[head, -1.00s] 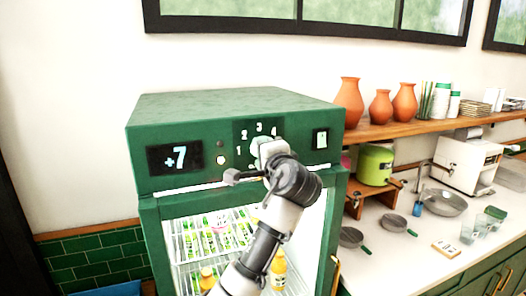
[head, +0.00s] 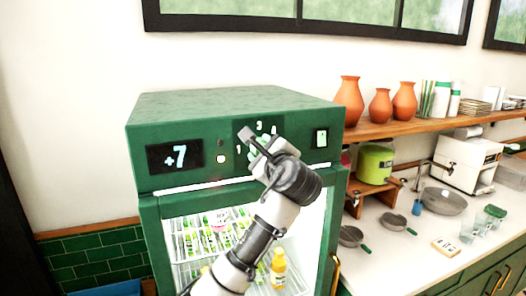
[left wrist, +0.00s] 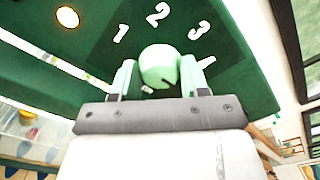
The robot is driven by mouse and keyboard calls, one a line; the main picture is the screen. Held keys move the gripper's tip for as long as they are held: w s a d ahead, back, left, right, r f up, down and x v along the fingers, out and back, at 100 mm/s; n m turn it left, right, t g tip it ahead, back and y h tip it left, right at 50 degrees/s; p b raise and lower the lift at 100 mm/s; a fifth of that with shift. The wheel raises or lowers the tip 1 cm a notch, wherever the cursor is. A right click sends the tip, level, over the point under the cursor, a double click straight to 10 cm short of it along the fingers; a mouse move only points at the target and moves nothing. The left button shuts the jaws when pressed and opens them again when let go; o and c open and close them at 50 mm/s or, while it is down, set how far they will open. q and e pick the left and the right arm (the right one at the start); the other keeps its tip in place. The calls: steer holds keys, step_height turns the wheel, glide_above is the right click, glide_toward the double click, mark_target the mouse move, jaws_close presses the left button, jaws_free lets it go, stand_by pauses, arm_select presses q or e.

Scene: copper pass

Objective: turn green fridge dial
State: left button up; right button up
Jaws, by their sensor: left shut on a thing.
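The green fridge (head: 220,105) stands at the centre of the head view. Its display (head: 175,156) reads +7. My left gripper (head: 265,147) is at the front panel, over the dial, and mostly hides it there. In the left wrist view the pale green round dial (left wrist: 159,65) sits between the two fingers of my left gripper (left wrist: 162,78), which is shut on it. A small dark mark shows at the dial's lower right. The numbers 1, 2 and 3 show around it. My right gripper is not in view.
A white switch (head: 321,138) is right of the dial, and a small round light (head: 221,159) is left of it. Bottles stand behind the fridge's glass door. A counter with pans (head: 393,222) and a shelf with orange vases (head: 404,102) are to the right.

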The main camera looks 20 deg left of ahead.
arm_select(q)
steer(key=shift+f+m, duration=0.1)
steer(key=shift+m, duration=0.4)
steer(key=o, duration=0.9)
steer(key=b+v, duration=0.5)
steer(key=v, duration=0.5)
steer(key=shift+s+d, duration=0.25)
steer(key=shift+d, duration=0.05)
